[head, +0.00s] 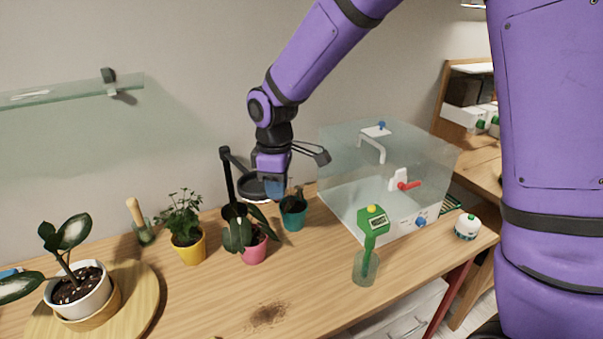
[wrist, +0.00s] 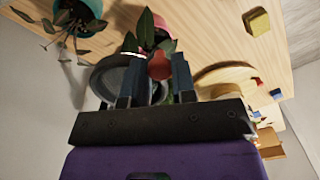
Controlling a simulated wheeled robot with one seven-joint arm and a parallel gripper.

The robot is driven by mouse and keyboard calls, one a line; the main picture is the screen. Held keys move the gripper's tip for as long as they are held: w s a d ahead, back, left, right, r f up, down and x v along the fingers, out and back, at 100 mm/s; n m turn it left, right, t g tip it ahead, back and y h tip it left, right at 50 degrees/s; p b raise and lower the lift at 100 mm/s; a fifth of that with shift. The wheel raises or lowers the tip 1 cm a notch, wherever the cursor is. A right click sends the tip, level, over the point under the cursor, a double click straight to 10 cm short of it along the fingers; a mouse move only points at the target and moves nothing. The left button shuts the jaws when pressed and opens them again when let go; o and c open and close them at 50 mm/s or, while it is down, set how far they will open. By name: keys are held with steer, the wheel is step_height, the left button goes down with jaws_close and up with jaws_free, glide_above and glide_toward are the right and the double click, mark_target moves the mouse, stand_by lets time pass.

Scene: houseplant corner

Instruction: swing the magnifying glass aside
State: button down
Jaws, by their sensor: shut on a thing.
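The magnifying glass has a dark round rim (head: 250,194) on a black jointed stand (head: 229,176), behind the pink-potted plant. In the wrist view its dark ring (wrist: 108,72) lies behind my fingers. My gripper (head: 276,190) points down at the right side of the rim. In the wrist view my gripper (wrist: 157,80) has a finger on each side of a small red knob (wrist: 160,66) at the ring, and is shut on it. The lens itself is mostly hidden by my fingers.
A plant in a pink pot (head: 254,251) stands just in front of the glass, with a teal pot (head: 293,217) to the right and a yellow pot (head: 189,249) to the left. A clear case (head: 345,185) stands further right.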

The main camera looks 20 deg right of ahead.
steer(key=s+a+m, duration=0.2)
steer(key=a+m, duration=0.2)
steer(key=a, duration=0.6)
steer(key=w+a+m, duration=0.4)
steer(key=a+m, duration=0.1)
steer(key=a, duration=0.6)
steer(key=w+a+m, duration=0.4)
steer(key=w+a, duration=0.1)
steer(key=a, duration=0.6)
steer(key=shift+m, duration=0.4)
steer(key=shift+w, duration=0.1)
steer(key=c, duration=0.9)
jaws_free()
steer(key=shift+c, duration=0.2)
steer(key=shift+r, duration=0.15)
step_height(320, 180, up, 11)
steer(key=shift+f, duration=0.2)
